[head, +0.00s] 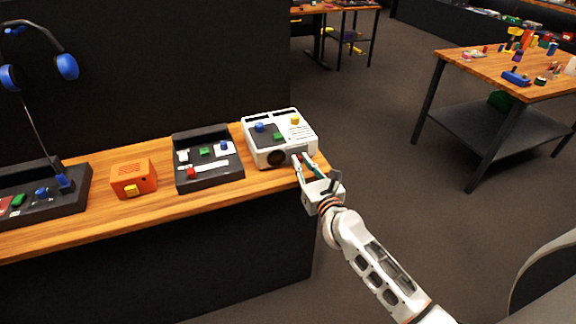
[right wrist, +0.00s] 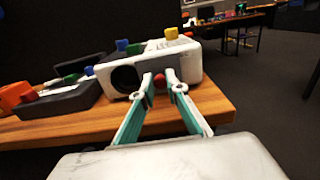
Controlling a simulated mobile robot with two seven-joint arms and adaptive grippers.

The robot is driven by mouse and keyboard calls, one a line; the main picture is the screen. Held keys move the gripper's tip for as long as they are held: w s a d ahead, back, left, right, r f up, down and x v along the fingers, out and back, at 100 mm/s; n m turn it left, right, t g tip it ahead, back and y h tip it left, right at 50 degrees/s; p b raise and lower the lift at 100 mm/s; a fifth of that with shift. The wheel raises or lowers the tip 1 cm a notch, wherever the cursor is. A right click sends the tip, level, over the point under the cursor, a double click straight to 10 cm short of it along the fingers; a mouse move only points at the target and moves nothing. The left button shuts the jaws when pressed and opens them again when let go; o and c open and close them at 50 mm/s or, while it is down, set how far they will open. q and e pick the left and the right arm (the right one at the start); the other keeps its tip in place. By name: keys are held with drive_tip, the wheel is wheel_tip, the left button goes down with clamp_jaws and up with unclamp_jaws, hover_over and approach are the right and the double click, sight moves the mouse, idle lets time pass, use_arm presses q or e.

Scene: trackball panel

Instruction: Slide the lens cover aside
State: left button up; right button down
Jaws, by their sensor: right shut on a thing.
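A white projector-like box (head: 262,147) stands near the right end of the wooden counter; it also fills the middle of the right wrist view (right wrist: 190,66). Its front has a round dark lens (right wrist: 125,79), which shows open to view. Right of the lens, a small red knob (right wrist: 159,84) shows between the fingertips of my right gripper (right wrist: 159,79). My right gripper, also in the head view (head: 298,158), is shut on this red knob at the box's front. My left gripper is out of view.
Left of the projector are a black control panel (head: 209,171), an orange box (head: 133,178) and another black panel (head: 75,207). Blue headphones (head: 66,66) are at the far left. The counter (head: 95,220) ends just right of the projector. A separate table (head: 490,68) stands far right.

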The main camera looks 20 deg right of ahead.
drive_tip(key=shift+d, duration=0.65)
drive_tip(key=c, duration=2)
unclamp_jaws()
drive_tip(key=s, duration=1.2)
drive_tip(key=shift+d, duration=0.2)
